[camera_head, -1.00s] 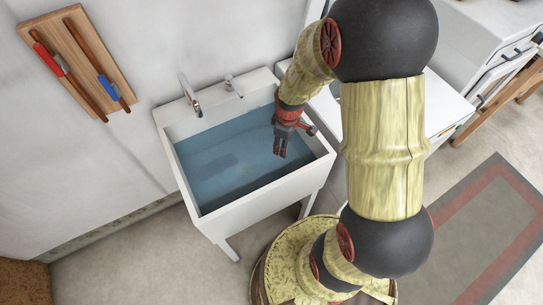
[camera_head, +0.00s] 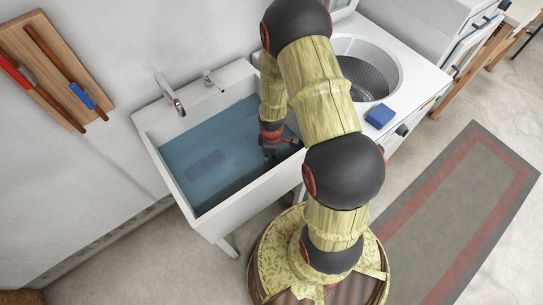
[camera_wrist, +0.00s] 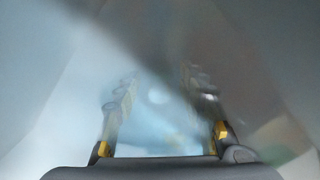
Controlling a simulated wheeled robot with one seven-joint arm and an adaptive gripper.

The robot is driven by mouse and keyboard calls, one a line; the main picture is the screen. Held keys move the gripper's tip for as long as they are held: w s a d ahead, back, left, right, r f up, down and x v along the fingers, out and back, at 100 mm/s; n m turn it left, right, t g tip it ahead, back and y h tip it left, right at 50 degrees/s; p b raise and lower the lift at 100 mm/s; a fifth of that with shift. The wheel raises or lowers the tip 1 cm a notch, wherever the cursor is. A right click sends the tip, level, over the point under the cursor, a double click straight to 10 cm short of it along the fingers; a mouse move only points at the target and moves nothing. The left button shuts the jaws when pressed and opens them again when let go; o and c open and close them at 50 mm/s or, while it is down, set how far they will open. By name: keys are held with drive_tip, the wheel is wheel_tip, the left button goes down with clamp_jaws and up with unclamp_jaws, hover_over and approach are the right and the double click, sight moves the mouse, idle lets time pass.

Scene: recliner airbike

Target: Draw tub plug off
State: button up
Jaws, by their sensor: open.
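The white tub (camera_head: 250,203) stands against the wall, filled with blue water (camera_head: 222,133). My gripper (camera_head: 270,153) points down into the right part of the tub, at or below the water surface. In the wrist view, my gripper (camera_wrist: 158,92) has its two fingers apart, with nothing clearly held between them. A pale round spot (camera_wrist: 158,97) shows blurred between the fingers; I cannot tell whether it is the plug. The plug is not clearly seen in the head view.
To the right is a white washer (camera_head: 420,82) with an open drum and a blue block (camera_head: 380,116) on top. A wooden board (camera_head: 50,65) with tools hangs at left.

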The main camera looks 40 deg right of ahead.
drive_tip(key=shift+f, duration=0.35)
drive_tip(key=shift+c, duration=0.4)
clamp_jaws()
